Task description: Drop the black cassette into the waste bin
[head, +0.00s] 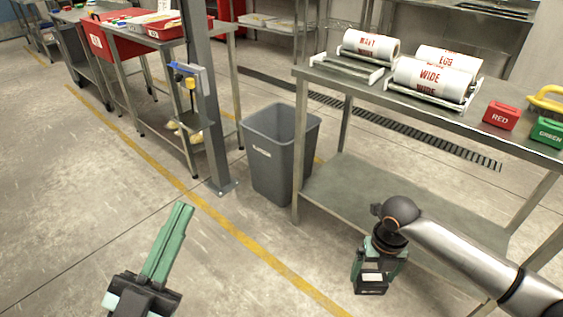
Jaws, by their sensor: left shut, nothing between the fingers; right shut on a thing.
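The waste bin (268,172) is a grey, open-topped tub with a pale label, standing on the floor between a grey post and the right-hand steel table. My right gripper (377,273) points down in front of that table, to the right of the bin and apart from it. Its green fingers are shut on a dark block with a pale patch, seemingly the black cassette (371,289); its lettering is too small to read. My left gripper (181,209) is shut and empty over the floor at the lower left.
A grey post (208,110) stands left of the bin. Floor in front of the bin is clear.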

